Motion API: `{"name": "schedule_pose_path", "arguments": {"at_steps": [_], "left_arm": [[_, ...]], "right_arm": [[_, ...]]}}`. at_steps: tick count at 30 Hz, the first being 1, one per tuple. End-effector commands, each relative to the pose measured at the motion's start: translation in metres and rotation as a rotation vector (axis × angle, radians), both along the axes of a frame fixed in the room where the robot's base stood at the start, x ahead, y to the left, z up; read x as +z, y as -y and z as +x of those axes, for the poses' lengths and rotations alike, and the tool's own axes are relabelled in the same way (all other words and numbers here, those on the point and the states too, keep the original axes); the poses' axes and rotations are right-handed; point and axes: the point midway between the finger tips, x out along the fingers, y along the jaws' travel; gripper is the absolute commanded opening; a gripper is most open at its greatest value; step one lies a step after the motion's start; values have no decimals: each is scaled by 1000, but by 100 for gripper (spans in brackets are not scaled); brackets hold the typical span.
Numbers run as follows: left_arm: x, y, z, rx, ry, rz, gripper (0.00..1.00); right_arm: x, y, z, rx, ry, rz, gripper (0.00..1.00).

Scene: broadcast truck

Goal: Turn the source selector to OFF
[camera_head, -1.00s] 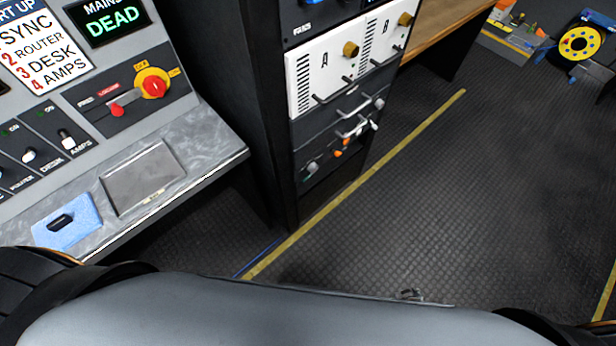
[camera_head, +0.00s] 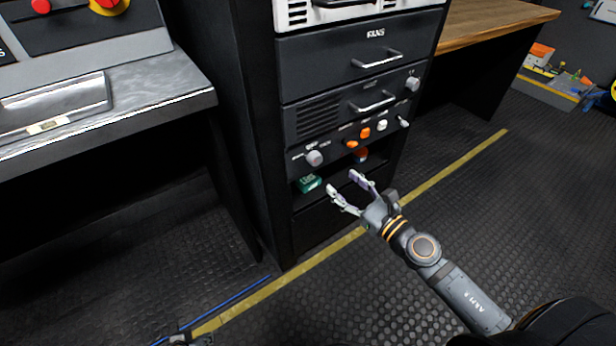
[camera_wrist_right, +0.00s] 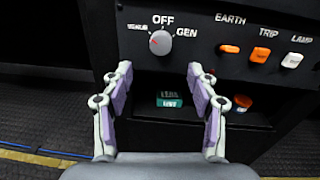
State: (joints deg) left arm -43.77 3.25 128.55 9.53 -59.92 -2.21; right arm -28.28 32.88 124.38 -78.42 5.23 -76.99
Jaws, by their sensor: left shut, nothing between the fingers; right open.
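The source selector (camera_head: 314,158) is a round grey knob on the dark panel low in the rack. In the right wrist view the knob (camera_wrist_right: 160,42) has OFF printed above it, GEN to its right and a label, seemingly VEHICLE, to its left. My right gripper (camera_head: 343,182) is open and empty, in front of the rack and below the panel. In the wrist view its fingers (camera_wrist_right: 160,82) are spread below the knob, apart from it. My left gripper (camera_head: 188,340) barely shows at the bottom edge, shut and empty.
Right of the knob are an orange EARTH switch (camera_wrist_right: 229,49), an orange TRIP switch (camera_wrist_right: 260,55) and a white LAMP switch (camera_wrist_right: 291,60). A green box (camera_wrist_right: 170,100) sits in the recess below. A console desk (camera_head: 110,120) stands left; floor is open right.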

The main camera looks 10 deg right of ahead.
Motion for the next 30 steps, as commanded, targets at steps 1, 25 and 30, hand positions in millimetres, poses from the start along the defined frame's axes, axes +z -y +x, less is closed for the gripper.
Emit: {"name": "schedule_pose_path", "arguments": {"at_steps": [1,25,30], "left_arm": [[2,0,0,0,1,0,0],[28,-10,-6,-14,-138,49,0],[28,-10,-6,-14,-138,49,0]], "right_arm": [[2,0,0,1,1,-2,59],[2,-39,96,-2,-2,6,59],[2,-40,97,-2,-1,4,59]]}}
